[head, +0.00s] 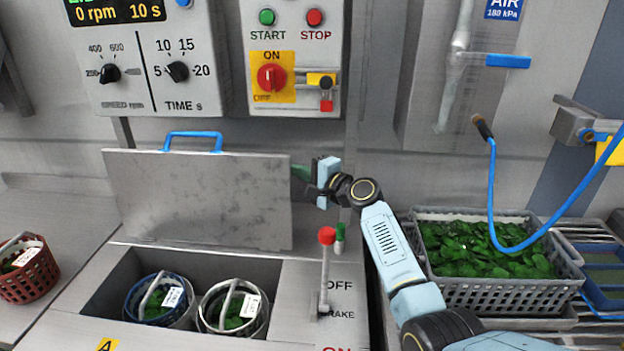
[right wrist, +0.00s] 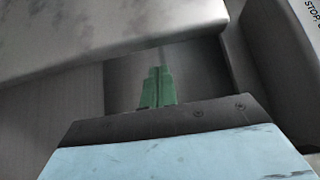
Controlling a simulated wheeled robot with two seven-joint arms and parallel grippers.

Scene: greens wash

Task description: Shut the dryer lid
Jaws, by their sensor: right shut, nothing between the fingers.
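The dryer lid (head: 195,200) is a grey metal panel with a blue handle (head: 193,135) on its top edge. It stands raised, tilted back, behind the open dryer well (head: 105,285). Two baskets with greens sit in the well, a blue-rimmed one (head: 147,292) and a white-rimmed one (head: 212,318). My right gripper (head: 303,172) is shut and empty at the lid's right edge, its green fingertips partly behind that edge. In the right wrist view the shut fingers (right wrist: 157,88) are beside the lid panel (right wrist: 90,35); contact cannot be told. My left gripper is not in view.
A red-knobbed brake lever (head: 327,237) stands just below my right arm. The control panel (head: 290,85) is above. A grey crate of greens (head: 480,292) is at the right, with a blue hose (head: 520,245) over it. A red basket (head: 27,270) is at the far left.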

